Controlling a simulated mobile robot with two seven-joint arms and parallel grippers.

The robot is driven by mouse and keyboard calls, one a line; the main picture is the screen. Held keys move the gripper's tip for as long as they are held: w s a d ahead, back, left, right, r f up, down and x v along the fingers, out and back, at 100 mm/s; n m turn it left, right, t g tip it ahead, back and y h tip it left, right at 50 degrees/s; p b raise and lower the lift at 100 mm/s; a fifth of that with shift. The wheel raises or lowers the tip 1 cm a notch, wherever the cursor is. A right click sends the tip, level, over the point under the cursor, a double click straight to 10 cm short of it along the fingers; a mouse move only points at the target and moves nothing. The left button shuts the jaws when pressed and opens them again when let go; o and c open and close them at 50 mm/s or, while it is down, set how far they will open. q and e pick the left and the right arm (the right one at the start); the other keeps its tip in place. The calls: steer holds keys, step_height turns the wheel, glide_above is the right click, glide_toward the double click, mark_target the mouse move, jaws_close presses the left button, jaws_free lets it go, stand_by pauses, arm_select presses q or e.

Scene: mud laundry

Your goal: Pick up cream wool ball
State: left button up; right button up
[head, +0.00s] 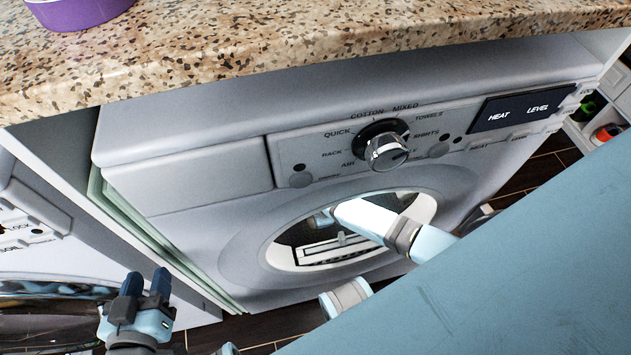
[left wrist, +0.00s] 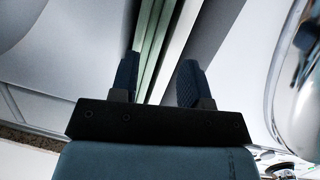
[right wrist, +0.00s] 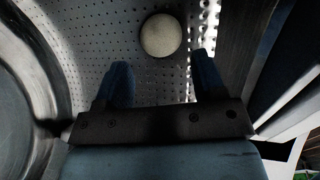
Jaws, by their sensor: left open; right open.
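The cream wool ball (right wrist: 160,36) lies on the perforated metal inside the dryer drum, in the right wrist view. My right gripper (right wrist: 163,78) is open, with the ball beyond its fingertips, between their lines and not gripped. In the head view my right arm reaches through the round opening of the dryer (head: 290,240); the ball cannot be made out there. My left gripper (head: 147,283) is open and empty, low in front of the machines at the left. In the left wrist view (left wrist: 158,78) its fingers point at the gap between the machine fronts.
A granite countertop (head: 300,45) runs above the dryer, with a purple container (head: 80,12) on it. The dryer's control knob (head: 387,152) sticks out above the opening. Another machine (head: 40,240) stands at the left. The drum wall and opening rim closely surround my right arm.

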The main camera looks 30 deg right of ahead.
steer(key=b+x, duration=0.1)
steer(key=x, duration=0.2)
steer(key=shift+f, duration=0.3)
steer(key=b+x, duration=0.3)
steer(key=x, duration=0.1)
steer(key=shift+w+a+f, duration=0.2)
steer(key=shift+f, duration=0.1)
arm_select(q)
steer(key=d+r+t+h, duration=0.3)
steer(key=r+t, duration=0.1)
steer(key=r, duration=0.4)
steer(key=shift+w+r+h, duration=0.25)
steer(key=shift+w+h, duration=0.05)
arm_select(e)
steer(key=c, duration=0.6)
